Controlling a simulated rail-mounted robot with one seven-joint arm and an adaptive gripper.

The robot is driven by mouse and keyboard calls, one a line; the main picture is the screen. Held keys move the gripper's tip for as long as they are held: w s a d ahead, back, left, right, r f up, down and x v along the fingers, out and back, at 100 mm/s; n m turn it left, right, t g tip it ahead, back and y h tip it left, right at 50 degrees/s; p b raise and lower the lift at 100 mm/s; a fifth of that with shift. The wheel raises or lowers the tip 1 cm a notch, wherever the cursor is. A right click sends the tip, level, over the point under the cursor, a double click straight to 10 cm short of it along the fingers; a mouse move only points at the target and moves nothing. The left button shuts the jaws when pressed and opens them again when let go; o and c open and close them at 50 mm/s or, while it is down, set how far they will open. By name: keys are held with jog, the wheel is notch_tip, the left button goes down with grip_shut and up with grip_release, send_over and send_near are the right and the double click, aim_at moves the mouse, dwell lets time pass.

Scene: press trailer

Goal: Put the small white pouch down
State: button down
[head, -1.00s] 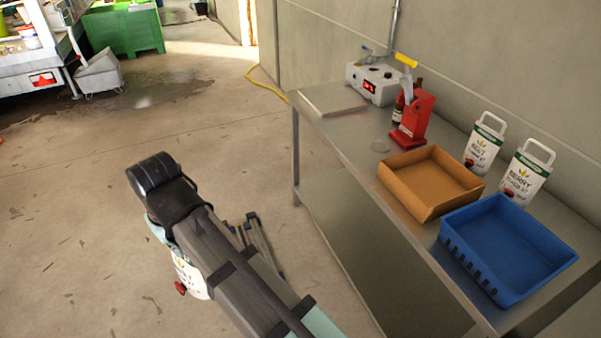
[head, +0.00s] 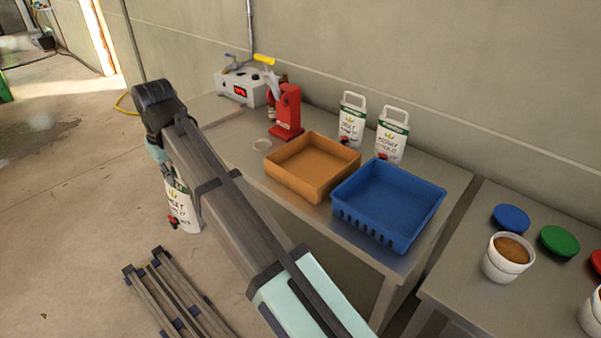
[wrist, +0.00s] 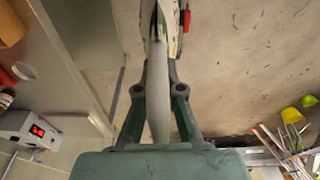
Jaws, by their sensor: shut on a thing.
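A small white pouch with a green top band and a red tap (head: 183,205) hangs below the end of my arm in the head view, left of the metal table and over the floor. In the wrist view the pouch (wrist: 172,25) is seen nearly edge-on between the fingers. My gripper (wrist: 159,68) is shut on it. The upper part of the pouch is hidden by my arm in the head view. Two similar white pouches with handles stand upright at the back of the table, a left one (head: 351,122) and a right one (head: 391,140).
The metal table (head: 235,138) holds an orange-brown tray (head: 312,185), a blue crate (head: 388,235), a red press (head: 287,112) and a white device with a red display (head: 243,88). A second table at right holds a white tub (head: 508,260) and coloured lids. Metal rails (head: 165,290) lie on the floor.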

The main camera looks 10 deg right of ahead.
jog(key=w+d+r, duration=0.4)
jog(key=w+d, duration=0.5)
jog(key=d, duration=0.4)
jog(key=w+d+r, duration=0.5)
jog(key=w+d, duration=0.4)
jog(key=d, duration=0.5)
jog(key=w+d+r, duration=0.4)
jog(key=w+d, duration=0.5)
jog(key=d, duration=0.4)
notch_tip(320, 180, down, 20)
jog(key=p, duration=0.4)
jog(key=shift+r+m, duration=0.25)
jog(key=shift+m, duration=0.15)
jog(key=shift+d, duration=0.1)
jog(key=c, duration=1.6)
grip_release()
jog(key=shift+f, duration=0.2)
jog(key=shift+o, duration=1.4)
notch_tip(320, 180, up, 12)
jog(key=s+d+b, duration=0.1)
jog(key=b, duration=0.1)
jog(key=shift+s+b, duration=0.2)
jog(key=shift+b, duration=0.2)
